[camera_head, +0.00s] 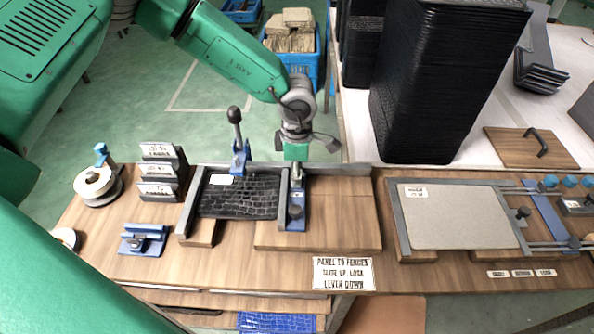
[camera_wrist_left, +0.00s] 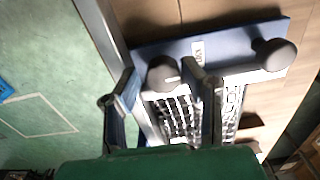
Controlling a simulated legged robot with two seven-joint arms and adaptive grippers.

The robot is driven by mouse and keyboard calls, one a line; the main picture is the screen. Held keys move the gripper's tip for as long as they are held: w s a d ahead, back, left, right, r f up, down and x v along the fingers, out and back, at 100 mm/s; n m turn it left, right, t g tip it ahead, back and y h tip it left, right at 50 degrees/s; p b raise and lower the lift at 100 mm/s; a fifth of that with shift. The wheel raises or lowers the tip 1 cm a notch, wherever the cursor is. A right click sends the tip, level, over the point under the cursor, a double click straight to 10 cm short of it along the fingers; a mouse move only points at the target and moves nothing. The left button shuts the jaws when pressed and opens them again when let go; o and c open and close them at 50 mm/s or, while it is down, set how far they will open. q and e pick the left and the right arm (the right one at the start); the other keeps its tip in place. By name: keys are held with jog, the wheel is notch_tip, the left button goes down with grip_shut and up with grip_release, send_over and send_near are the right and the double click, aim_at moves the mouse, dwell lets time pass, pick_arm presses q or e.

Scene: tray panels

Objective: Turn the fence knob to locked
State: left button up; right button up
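The blue fence slide (camera_head: 297,222) stands along the right side of the black textured panel (camera_head: 238,196). One dark knob (camera_head: 295,211) is at its near end; it also shows as a round grey knob in the wrist view (camera_wrist_left: 275,55). A second grey knob (camera_wrist_left: 163,73), with a pale mark, is at the slide's other end. My left gripper (camera_head: 298,150) is above that far end, pointing down. In the wrist view its fingers (camera_wrist_left: 160,88) are apart, with the second knob between them in the picture; contact cannot be told. The right gripper is out of view.
A blue lever clamp (camera_head: 240,152) with a black ball handle rises left of the gripper. Labelled grey stands (camera_head: 160,172) are further left. A grey panel in a second frame (camera_head: 450,216) is at right. Tall black trays (camera_head: 440,80) stand behind. A sign (camera_head: 343,273) lies in front.

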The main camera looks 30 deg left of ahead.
pick_arm(q)
jog(key=shift+r, duration=0.1)
jog(key=shift+r, duration=0.3)
notch_tip(320, 180, up, 11)
jog(key=shift+r, duration=0.1)
dwell(0.4)
